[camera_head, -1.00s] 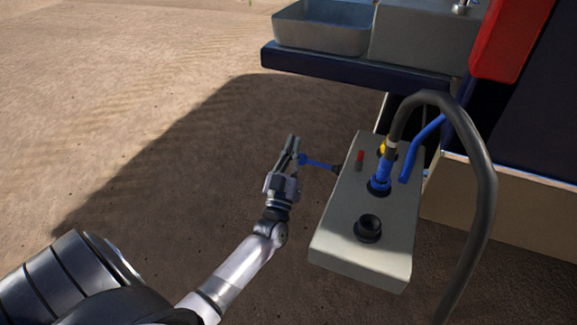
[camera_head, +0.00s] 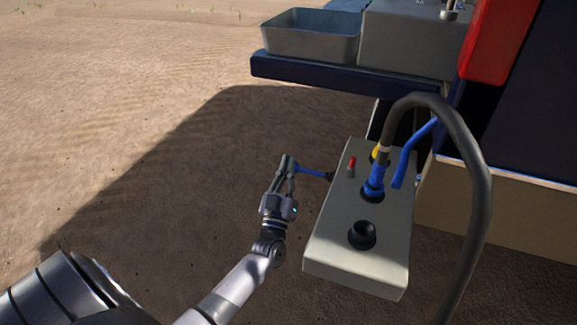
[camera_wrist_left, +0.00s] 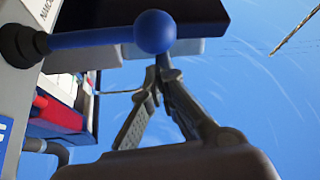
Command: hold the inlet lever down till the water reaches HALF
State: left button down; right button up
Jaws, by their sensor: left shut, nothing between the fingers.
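The inlet lever (camera_head: 313,171) is a blue rod on the left side of the pale control box (camera_head: 343,243), sticking out to the left. My left gripper (camera_head: 287,160) is shut and empty at the lever's outer end, and its fingertips partly cover the knob in the head view. In the left wrist view the lever's round blue knob (camera_wrist_left: 155,32) shows just above the fingertips (camera_wrist_left: 163,68). I cannot tell whether they touch. The rod looks roughly level. No water level or HALF mark is visible. My right gripper is out of view.
A grey hose (camera_head: 482,200) arches up from the box's blue fitting (camera_head: 373,180) and down its right side. A black socket (camera_head: 362,234) and a small red switch (camera_head: 351,163) are on the box top. A dark blue shelf (camera_head: 330,82) carries a grey basin (camera_head: 308,40) behind. Sandy ground (camera_head: 130,130) is clear at left.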

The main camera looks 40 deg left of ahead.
pick_arm(q)
notch_tip(320, 180, down, 7)
jog(key=n+g+y+b, duration=0.1)
jog(key=n+g+y, duration=0.3)
jog(key=n, duration=0.5)
jog(key=shift+d+n, duration=0.15)
jog(key=shift+n, duration=0.15)
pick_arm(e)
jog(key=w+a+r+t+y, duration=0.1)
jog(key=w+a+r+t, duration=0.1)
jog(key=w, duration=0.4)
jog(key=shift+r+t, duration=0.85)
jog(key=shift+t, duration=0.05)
pick_arm(q)
jog(key=shift+r, duration=0.1)
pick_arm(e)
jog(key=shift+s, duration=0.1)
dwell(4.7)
